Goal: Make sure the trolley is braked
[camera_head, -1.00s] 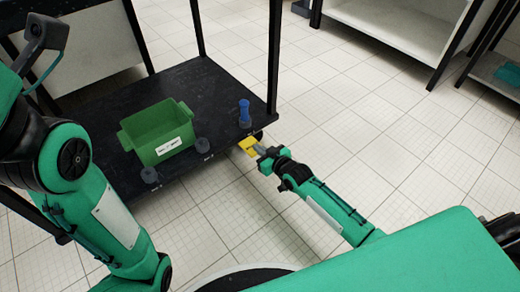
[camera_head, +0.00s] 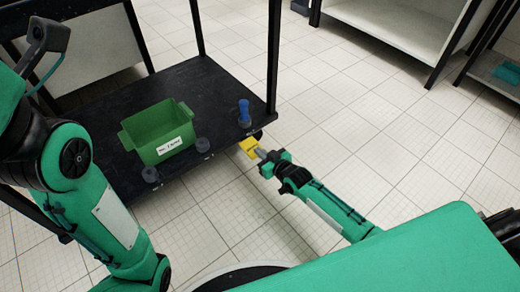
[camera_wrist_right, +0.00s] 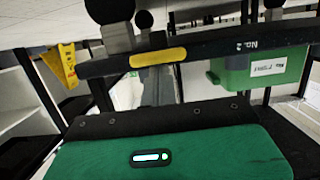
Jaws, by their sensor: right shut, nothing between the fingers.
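The trolley's black lower deck (camera_head: 205,80) stands at the left in the head view, with posts rising from it. A yellow pedal (camera_head: 249,146) sticks out low at its near right corner, beside a dark caster (camera_head: 257,135). My right gripper (camera_head: 261,153) is shut and empty, its tip at or just over the pedal's near right edge; I cannot tell whether they touch. Whether the pedal is pressed down is unclear. In the right wrist view a yellow strip (camera_wrist_right: 158,57) shows on a black bar.
A green labelled bin (camera_head: 160,132) and a blue-topped object (camera_head: 244,112) stand on the deck. White shelving (camera_head: 395,25) stands at the back right. Tiled floor (camera_head: 350,110) right of the trolley is clear.

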